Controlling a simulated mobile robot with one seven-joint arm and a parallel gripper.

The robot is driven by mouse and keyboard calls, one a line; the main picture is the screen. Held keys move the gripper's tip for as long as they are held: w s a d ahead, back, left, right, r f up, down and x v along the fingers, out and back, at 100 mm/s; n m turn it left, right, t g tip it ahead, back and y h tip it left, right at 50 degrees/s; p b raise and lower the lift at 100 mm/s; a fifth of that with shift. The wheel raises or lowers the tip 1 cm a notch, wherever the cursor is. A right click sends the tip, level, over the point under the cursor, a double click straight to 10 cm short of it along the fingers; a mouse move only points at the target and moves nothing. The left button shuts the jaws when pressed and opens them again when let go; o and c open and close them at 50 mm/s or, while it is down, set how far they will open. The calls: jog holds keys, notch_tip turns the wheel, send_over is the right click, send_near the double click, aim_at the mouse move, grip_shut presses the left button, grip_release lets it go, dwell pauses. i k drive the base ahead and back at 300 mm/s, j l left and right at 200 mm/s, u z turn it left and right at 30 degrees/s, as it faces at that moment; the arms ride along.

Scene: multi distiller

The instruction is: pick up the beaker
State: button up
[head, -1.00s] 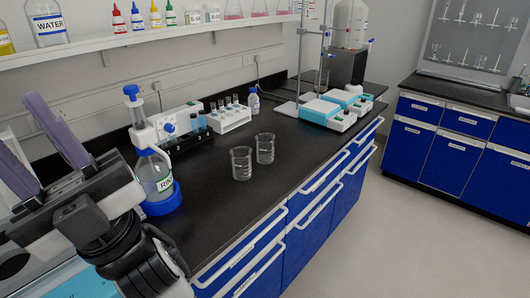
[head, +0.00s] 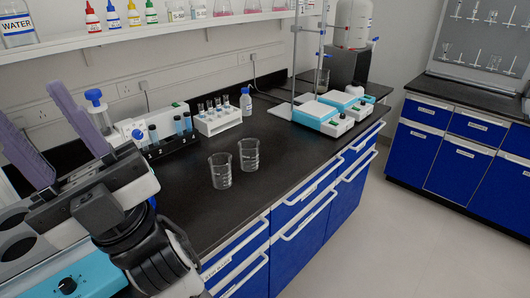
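Two clear glass beakers stand upright side by side on the black bench top. The nearer beaker (head: 220,171) is at the middle of the picture, and the other beaker (head: 249,155) is just behind it to the right. A further glass vessel (head: 322,79) stands by the stand at the back. My gripper (head: 62,130) is at the left, with its two purple fingers spread apart and pointing up and away. It is empty and well to the left of the beakers, touching neither.
A white rack of tubes (head: 217,121) and a black tube holder (head: 170,141) stand behind the beakers. A small bottle (head: 246,104) is beside the rack. Teal and white devices (head: 335,112) stand to the right. The bench (head: 285,170) is clear around the beakers. A shelf (head: 180,27) runs above.

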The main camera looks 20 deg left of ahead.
aim_at(248, 147)
jog(key=i+l, duration=1.6)
jog(key=i, duration=0.15)
jog(key=i+l+u, duration=0.2)
jog(key=u, duration=0.2)
jog(key=i+l+u, duration=0.15)
jog(key=u, duration=0.75)
jog(key=i+j+u, duration=0.1)
jog(key=u, duration=0.35)
jog(key=i+u, duration=0.15)
jog(key=u, duration=0.25)
jog(key=i+u, duration=0.2)
